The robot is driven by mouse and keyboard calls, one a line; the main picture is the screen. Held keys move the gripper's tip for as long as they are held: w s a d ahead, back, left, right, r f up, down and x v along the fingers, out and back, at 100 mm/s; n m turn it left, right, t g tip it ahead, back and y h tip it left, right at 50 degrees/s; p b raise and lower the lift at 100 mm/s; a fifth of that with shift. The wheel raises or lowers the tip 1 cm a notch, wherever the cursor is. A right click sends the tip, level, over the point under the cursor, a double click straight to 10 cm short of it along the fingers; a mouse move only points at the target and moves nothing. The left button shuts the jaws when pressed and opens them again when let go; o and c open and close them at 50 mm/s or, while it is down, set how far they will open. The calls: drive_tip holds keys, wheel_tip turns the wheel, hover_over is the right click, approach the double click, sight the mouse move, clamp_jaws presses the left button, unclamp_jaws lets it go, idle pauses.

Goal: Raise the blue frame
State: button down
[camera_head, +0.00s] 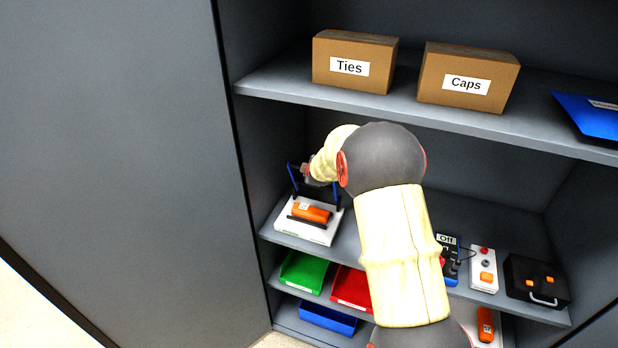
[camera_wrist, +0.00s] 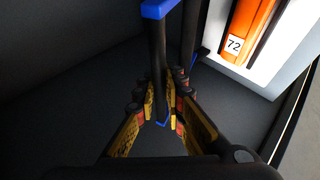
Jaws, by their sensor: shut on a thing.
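The blue frame (camera_head: 292,178) stands over a white base (camera_head: 304,233) at the left end of the middle shelf; its uprights show blue and dark. An orange block (camera_head: 312,212) lies on the base, and in the wrist view the block (camera_wrist: 250,22) bears the label 72. My gripper (camera_head: 309,173) is at the top of the frame. In the wrist view my gripper (camera_wrist: 162,85) is shut on a dark bar of the frame, with the frame's blue corner (camera_wrist: 155,9) nearer the top. My arm hides part of the shelf.
Boxes marked Ties (camera_head: 352,68) and Caps (camera_head: 468,84) stand on the shelf above. The cabinet wall (camera_head: 150,130) is close on the left. A green bin (camera_head: 303,272) and a red bin (camera_head: 352,288) sit below. A black case (camera_head: 536,283) is at the right.

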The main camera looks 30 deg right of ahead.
drive_tip(key=shift+w+d+r+b, duration=0.4)
drive_tip(key=shift+w+d+r, duration=0.05)
drive_tip(key=shift+d, duration=0.1)
drive_tip(key=shift+w+d+g+b, duration=0.2)
drive_tip(key=shift+g+b, duration=0.1)
drive_tip(key=w+d+r+g+y+b, duration=0.1)
drive_tip(key=w+d+y+b, duration=0.1)
drive_tip(key=w+d+b, duration=0.2)
drive_tip(key=shift+d+m, duration=0.4)
drive_tip(key=shift+d, duration=0.15)
idle(0.4)
